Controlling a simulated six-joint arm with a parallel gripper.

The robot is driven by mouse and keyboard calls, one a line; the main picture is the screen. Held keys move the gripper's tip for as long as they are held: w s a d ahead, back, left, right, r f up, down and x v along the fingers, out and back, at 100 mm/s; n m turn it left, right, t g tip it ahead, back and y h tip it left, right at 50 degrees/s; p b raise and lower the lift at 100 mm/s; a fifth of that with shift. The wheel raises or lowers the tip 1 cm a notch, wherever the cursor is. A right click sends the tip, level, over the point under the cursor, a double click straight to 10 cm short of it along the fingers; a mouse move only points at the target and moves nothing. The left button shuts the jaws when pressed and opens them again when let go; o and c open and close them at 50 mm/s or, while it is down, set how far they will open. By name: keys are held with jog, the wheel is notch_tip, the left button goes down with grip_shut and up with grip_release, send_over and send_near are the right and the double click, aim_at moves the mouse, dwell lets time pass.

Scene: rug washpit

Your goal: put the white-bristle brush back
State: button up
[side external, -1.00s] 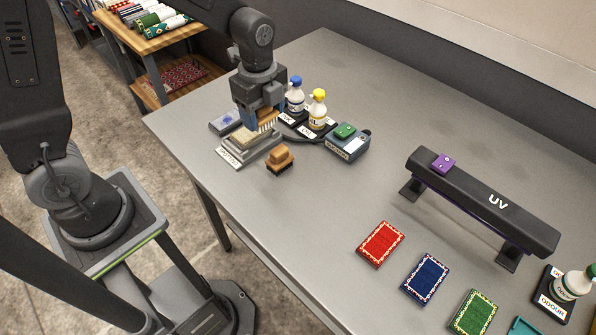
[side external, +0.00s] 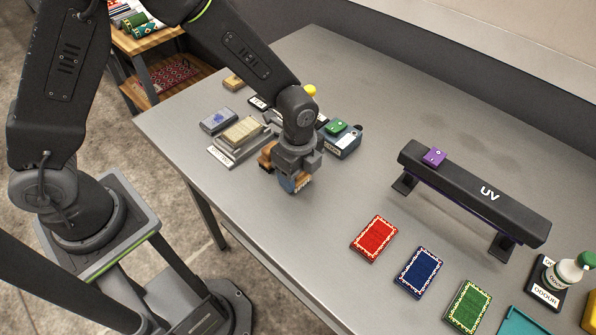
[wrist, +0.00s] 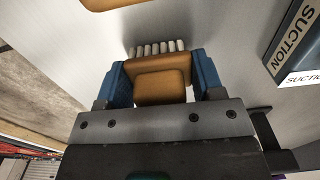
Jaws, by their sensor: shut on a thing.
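The white-bristle brush (wrist: 160,80) has a tan wooden back, and its row of pale bristles shows in the wrist view. My gripper (wrist: 163,82) is shut on it, with a blue finger on each side. In the side view my gripper (side external: 291,182) is low over the table, right of the labelled tray with a beige pad (side external: 228,156), and hides most of the brush. A second wooden brush (side external: 266,155) is close on its left, partly hidden. I cannot tell whether the held brush touches the table.
A grey block with a blue mark (side external: 218,121) and a wooden block (side external: 233,83) lie farther left. The UV bar (side external: 475,190), red (side external: 374,239), blue (side external: 420,272) and green (side external: 468,306) rugs are right.

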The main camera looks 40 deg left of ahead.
jog(key=shift+f, duration=0.2)
jog(key=shift+f, duration=0.15)
jog(key=o, duration=0.9)
